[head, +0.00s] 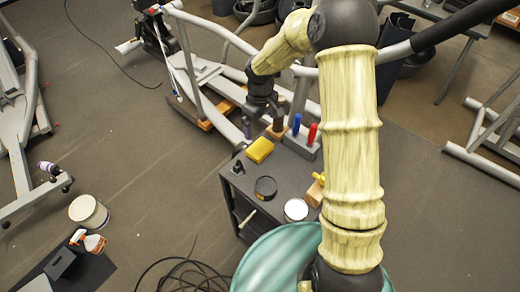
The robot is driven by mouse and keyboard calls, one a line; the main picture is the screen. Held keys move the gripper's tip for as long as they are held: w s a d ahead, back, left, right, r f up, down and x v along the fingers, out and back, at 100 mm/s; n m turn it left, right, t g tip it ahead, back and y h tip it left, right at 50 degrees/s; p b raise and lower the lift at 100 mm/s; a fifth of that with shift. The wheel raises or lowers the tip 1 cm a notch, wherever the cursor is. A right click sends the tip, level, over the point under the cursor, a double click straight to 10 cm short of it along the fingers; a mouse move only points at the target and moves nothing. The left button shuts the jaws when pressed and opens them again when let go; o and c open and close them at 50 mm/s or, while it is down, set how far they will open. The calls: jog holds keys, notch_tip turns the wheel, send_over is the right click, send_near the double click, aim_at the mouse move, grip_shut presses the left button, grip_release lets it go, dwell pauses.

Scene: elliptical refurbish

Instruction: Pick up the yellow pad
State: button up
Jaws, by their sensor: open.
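The yellow pad (260,149) lies on the top of a dark grey cart (234,186), near its back left edge. It is a small bright yellow block, and nothing covers it. My gripper (262,110) is just above and behind the pad in the picture, at the end of my pale yellow-green arm. It is dark, open and apart from the pad. Its fingers are small and hard to make out against the equipment behind; nothing shows between them.
Blue (297,123) and red (312,134) handles stand upright right of the pad. A black ring (265,187), a white round lid (296,209) and a wooden block (314,193) are also on the cart. Grey exercise-machine frames (190,75) stand behind.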

jog(key=p, duration=0.1)
send_over(260, 148)
notch_tip(260, 148, down, 9)
jog(key=shift+w, duration=0.15)
jog(key=shift+f+p, duration=1)
jog(key=shift+f, duration=1.6)
jog(key=c, duration=0.9)
